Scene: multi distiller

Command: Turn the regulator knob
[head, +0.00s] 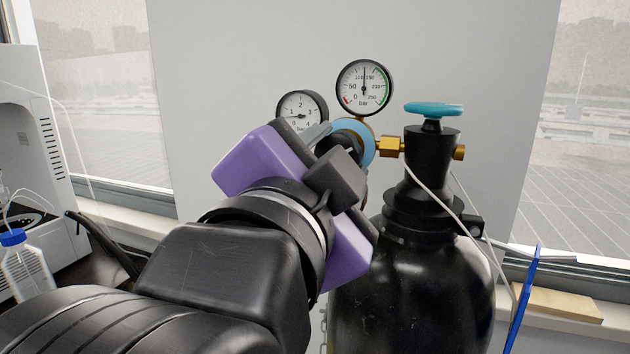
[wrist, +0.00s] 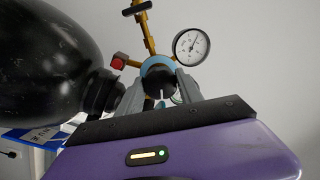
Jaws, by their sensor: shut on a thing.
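The regulator has a light blue body (head: 356,138) and sits to the left of the black gas cylinder (head: 415,285), joined to its valve by brass fittings. The black regulator knob (wrist: 158,80) shows in the wrist view, in front of the blue body. My purple gripper (wrist: 172,91) has its two grey fingers on either side of the knob and is shut on it. In the head view my gripper (head: 335,143) hides most of the knob. The large pressure gauge (head: 364,88) reads near the middle of its scale. The smaller gauge (head: 302,108) is partly hidden behind my gripper.
A teal valve handwheel (head: 433,110) tops the cylinder. Thin white tubes hang beside it. A blue upright item (head: 525,300) stands at right near a wooden block (head: 558,304). A white instrument (head: 35,150) and a blue-capped bottle (head: 22,265) are at left.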

